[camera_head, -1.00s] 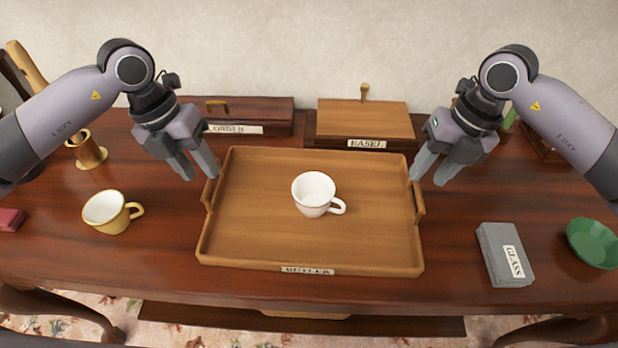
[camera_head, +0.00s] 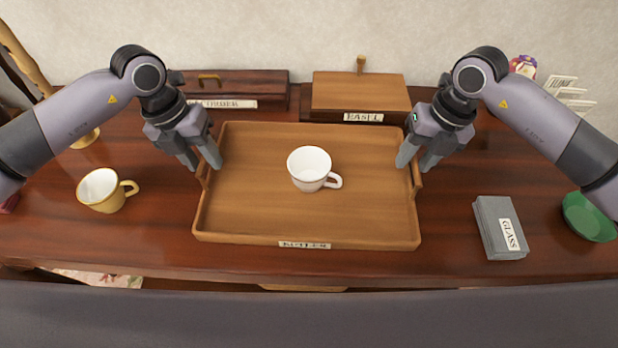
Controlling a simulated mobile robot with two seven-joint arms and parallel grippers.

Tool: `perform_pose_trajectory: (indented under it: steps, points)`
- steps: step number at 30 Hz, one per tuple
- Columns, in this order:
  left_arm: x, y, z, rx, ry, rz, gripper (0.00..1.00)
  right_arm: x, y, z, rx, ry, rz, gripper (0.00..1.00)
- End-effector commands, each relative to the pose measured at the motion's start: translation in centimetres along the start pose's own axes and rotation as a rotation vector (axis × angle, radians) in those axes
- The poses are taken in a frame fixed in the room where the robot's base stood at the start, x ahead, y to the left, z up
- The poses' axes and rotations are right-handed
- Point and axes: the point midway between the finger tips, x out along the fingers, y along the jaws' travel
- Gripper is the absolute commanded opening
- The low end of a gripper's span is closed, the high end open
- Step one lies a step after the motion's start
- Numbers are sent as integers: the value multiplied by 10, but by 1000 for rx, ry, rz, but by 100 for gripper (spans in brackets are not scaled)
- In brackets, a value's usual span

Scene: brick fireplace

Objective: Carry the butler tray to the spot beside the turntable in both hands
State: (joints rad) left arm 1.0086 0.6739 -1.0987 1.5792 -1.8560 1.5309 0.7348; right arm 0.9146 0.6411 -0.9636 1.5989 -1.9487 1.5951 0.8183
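The butler tray (camera_head: 250,222) is a shallow wooden tray with a label on its front wall and a handle on each side. It lies flat on the table and holds a white cup (camera_head: 309,170). My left gripper (camera_head: 205,167) is open at the left handle, one fingertip on each side of the tray's left wall. My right gripper (camera_head: 415,166) is open at the right handle, its fingertips likewise on both sides of the wall. Whether the fingers touch the handles I cannot tell. I see nothing that I can identify as the turntable.
Behind the tray stand a dark labelled box (camera_head: 240,88) and a wooden box labelled easel (camera_head: 358,95). A yellow cup (camera_head: 103,190) is at left. A grey labelled block (camera_head: 492,225) and a green bowl (camera_head: 588,217) are at right. Bare tabletop lies between them and the tray.

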Motion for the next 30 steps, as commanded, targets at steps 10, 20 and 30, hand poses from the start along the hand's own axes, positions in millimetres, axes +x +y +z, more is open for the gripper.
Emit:
perform_pose_trajectory:
  steps: [10,20,30]
  points:
    - [10,0,0,1,0,0,39,10,0,0,-1,0,0,39]
    - [10,0,0,1,1,0,0,10,0,0,-1,0,0,0]
    - [7,-1,0,1,-2,-1,0,6,1,0,-1,-3,2,0]
